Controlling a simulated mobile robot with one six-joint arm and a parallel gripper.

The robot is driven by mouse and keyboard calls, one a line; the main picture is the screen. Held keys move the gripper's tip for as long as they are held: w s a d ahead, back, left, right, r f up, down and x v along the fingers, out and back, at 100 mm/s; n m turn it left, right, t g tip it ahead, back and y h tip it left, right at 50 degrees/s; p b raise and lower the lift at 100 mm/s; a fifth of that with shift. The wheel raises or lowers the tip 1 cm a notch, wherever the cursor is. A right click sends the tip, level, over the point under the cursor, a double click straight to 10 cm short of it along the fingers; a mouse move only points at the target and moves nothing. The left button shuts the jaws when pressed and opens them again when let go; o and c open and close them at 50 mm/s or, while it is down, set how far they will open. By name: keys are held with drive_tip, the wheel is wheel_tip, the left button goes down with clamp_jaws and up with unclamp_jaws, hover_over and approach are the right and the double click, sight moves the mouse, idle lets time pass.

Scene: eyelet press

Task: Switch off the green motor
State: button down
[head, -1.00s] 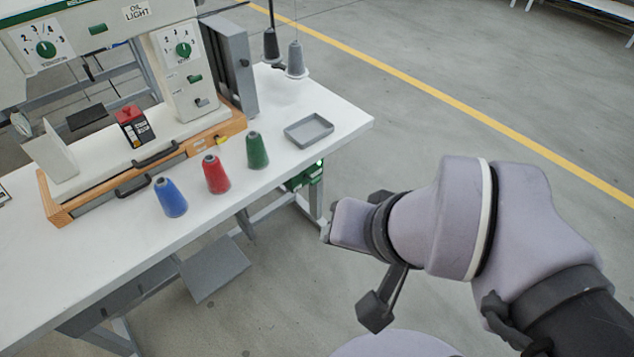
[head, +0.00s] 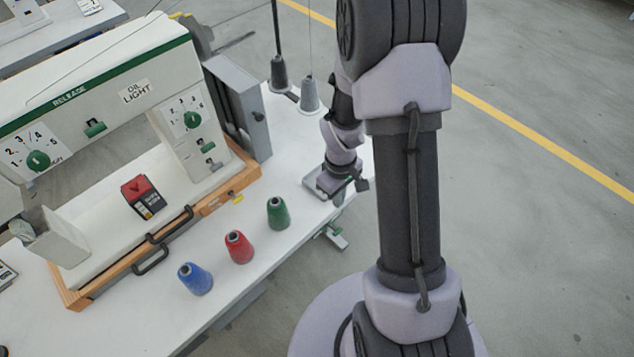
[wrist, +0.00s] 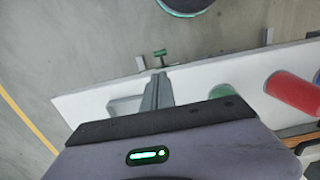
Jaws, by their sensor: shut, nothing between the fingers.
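The green motor shows only in small part. Beyond the table edge, a small green part (wrist: 160,53), seemingly of the motor, shows just past my fingertips in the wrist view; its switch cannot be made out. My gripper (wrist: 158,80) is shut and empty. In the head view it hangs by the table's right end, in front of the grey tray, and its fingertips are hard to make out.
The white table (head: 305,222) carries blue (head: 195,279), red (head: 238,247) and green (head: 278,213) thread cones left of my gripper. The press (head: 150,75) stands behind them. A grey tray (wrist: 125,106) lies near the table end. Floor to the right is open.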

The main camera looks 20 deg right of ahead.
drive_tip(key=b, duration=0.6)
approach(339, 232)
drive_tip(key=f, duration=0.6)
drive_tip(key=shift+w+f, duration=0.3)
drive_tip(key=shift+f, duration=0.05)
drive_tip(key=shift+s+d+f+b, duration=0.1)
drive_tip(key=shift+s+f+b, duration=0.2)
drive_tip(key=shift+s+f, duration=0.1)
drive_tip(key=shift+s+d+f+b, duration=0.1)
drive_tip(key=shift+s+f+b, duration=0.2)
drive_tip(key=shift+f, duration=0.3)
drive_tip(key=shift+s+d+f+b, duration=0.1)
drive_tip(key=shift+s+f+b, duration=0.1)
drive_tip(key=shift+f+b, duration=0.3)
drive_tip(key=shift+s+d+f+b, duration=0.1)
drive_tip(key=shift+s+f+b, duration=0.15)
drive_tip(key=shift+f, duration=0.4)
